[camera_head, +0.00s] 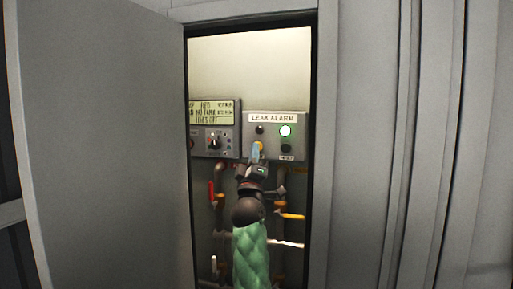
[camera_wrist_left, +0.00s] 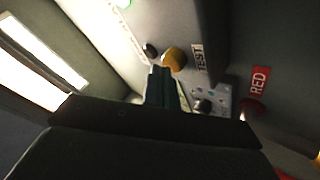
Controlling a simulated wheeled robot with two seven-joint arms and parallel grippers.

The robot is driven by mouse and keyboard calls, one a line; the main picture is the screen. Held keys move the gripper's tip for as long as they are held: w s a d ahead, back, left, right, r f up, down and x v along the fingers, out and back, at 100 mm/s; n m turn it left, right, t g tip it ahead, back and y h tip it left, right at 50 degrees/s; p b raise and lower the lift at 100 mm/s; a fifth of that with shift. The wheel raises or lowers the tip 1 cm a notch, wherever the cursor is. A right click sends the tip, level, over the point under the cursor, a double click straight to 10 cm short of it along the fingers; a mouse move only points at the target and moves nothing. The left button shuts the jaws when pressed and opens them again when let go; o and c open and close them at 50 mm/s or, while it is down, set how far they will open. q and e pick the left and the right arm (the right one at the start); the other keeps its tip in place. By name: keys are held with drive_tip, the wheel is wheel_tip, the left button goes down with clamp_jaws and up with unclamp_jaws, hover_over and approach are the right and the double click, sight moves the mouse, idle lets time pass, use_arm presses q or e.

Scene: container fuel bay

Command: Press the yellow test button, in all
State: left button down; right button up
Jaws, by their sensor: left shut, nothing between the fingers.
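The yellow test button (camera_head: 259,146) is on the lower left of the leak alarm panel (camera_head: 275,132), mostly hidden behind my left gripper in the head view. In the left wrist view the yellow button (camera_wrist_left: 175,58) is a round knob beside a "TEST" label (camera_wrist_left: 199,57). My left gripper (camera_head: 256,155) is shut and empty. Its fingertips (camera_wrist_left: 161,72) are right in front of the yellow button, very close to it; I cannot tell whether they touch. My right gripper is not in view.
A green lamp (camera_head: 285,131) is lit on the panel, with a black button (camera_head: 286,148) below it. A control box with a display (camera_head: 212,112) hangs at left. Pipes with red (camera_head: 211,190) and orange (camera_head: 292,216) handles run below. The open cabinet door (camera_head: 100,140) stands at left.

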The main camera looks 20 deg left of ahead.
use_arm(q)
drive_tip(key=shift+w, duration=0.3)
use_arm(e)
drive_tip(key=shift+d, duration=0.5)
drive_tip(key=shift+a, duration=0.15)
use_arm(q)
drive_tip(key=shift+s, duration=0.85)
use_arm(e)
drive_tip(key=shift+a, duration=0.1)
use_arm(q)
drive_tip(key=shift+s, duration=0.1)
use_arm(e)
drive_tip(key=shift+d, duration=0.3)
